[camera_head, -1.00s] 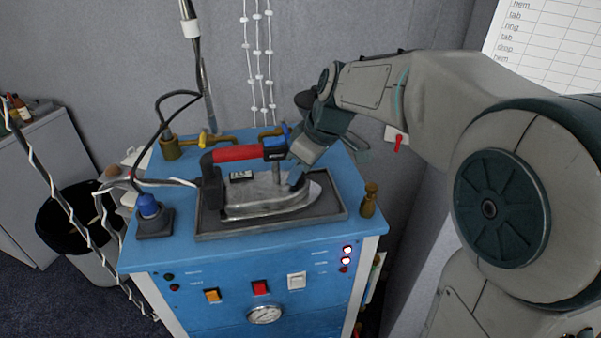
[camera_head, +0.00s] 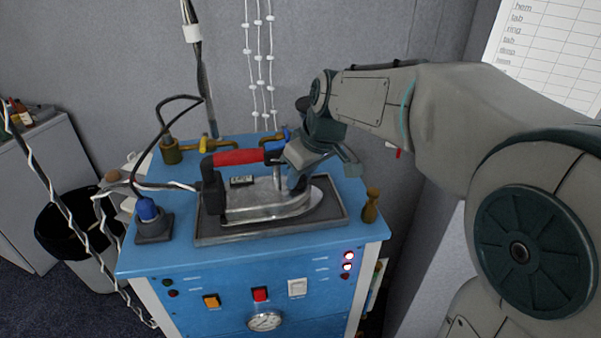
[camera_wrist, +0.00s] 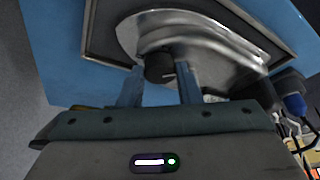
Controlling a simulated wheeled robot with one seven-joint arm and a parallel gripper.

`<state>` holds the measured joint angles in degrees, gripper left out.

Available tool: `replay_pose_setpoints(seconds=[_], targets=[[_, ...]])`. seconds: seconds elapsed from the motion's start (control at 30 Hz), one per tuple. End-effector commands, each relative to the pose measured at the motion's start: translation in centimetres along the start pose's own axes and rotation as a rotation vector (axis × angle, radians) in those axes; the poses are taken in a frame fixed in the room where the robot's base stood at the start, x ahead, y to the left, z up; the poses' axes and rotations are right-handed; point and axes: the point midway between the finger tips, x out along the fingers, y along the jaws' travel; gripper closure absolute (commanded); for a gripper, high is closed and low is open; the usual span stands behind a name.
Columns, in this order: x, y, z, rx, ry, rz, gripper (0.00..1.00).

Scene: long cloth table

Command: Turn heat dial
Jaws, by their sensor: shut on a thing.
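A clothes iron (camera_head: 265,205) with a silver body and a red and black handle (camera_head: 238,157) sits on a dark rectangular rest on the blue cabinet. In the wrist view its metal body (camera_wrist: 205,40) fills the upper part. The heat dial (camera_wrist: 160,68), a small dark knob with a light mark, shows there against the iron's edge. My gripper (camera_wrist: 158,76) has one finger on each side of the dial and is shut on it. In the head view my gripper (camera_head: 294,176) is at the iron's front part and hides the dial.
The blue cabinet (camera_head: 160,262) has switches, lit lamps and a gauge (camera_head: 265,321) on its front. A blue-capped fitting (camera_head: 150,220) stands left of the iron, a brass fitting (camera_head: 371,206) right. Brass pipes run behind.

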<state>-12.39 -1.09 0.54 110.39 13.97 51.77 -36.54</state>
Motion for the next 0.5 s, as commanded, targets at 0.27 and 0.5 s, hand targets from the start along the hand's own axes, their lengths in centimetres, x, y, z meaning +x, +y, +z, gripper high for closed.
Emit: replay_pose_setpoints(seconds=[0.27, 0.5], targets=[[-0.05, 0.01, -0.04, -0.001, 0.001, 0.0, 0.47], [-0.89, 0.03, -0.06, -0.001, 0.002, 0.001, 0.47]])
